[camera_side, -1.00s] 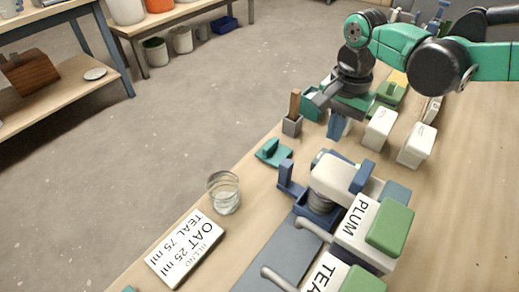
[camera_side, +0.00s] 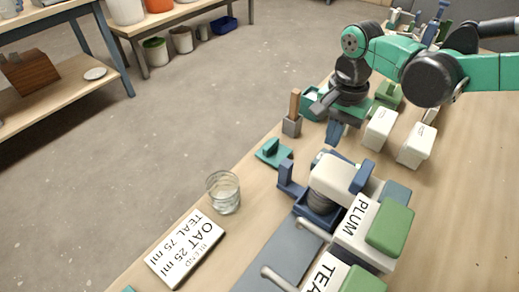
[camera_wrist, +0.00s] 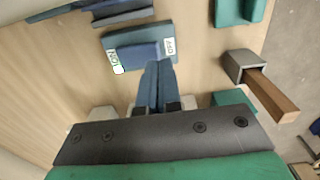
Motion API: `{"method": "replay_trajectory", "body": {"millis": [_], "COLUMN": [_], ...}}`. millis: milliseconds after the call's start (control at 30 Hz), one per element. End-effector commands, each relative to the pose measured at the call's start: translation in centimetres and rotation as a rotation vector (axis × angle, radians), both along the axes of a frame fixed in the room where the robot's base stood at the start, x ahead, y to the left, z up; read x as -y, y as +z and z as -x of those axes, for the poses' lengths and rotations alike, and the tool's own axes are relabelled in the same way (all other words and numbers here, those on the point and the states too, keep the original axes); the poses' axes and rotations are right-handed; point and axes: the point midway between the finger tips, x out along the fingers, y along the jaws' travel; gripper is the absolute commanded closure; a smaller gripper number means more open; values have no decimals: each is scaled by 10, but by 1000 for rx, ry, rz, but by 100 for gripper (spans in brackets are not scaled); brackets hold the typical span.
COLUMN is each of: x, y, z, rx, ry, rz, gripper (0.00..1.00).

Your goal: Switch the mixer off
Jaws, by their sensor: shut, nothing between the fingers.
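The mixer (camera_side: 335,178), a cream body with blue parts over a ribbed cup, stands on the bench in the side view. In the wrist view, a blue switch block (camera_wrist: 135,48) lies on the wood, with a green-marked ON label at its left and an OFF label at its right. I cannot make out the switch clearly in the side view. My gripper (camera_side: 332,143) is shut and empty, pointing down behind the mixer. In the wrist view, its blue fingertips (camera_wrist: 158,62) overlap the block's near edge, toward the OFF side; I cannot tell whether they touch.
A grey holder with a wooden stick (camera_side: 294,105) and a teal piece (camera_side: 272,152) stand left of my gripper. White containers (camera_side: 379,130) stand to its right. A glass jar (camera_side: 223,192) and a blend card (camera_side: 186,250) are nearer the front. PLUM dispenser (camera_side: 370,232) adjoins the mixer.

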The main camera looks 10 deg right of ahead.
Motion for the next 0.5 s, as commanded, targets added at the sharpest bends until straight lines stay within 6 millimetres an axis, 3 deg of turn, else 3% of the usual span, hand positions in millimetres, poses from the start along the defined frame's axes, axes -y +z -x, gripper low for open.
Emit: {"method": "replay_trajectory", "body": {"millis": [500], "x": [0], "y": [-10], "z": [0], "rx": [0], "ry": [0], "rz": [0], "gripper": [100]}}
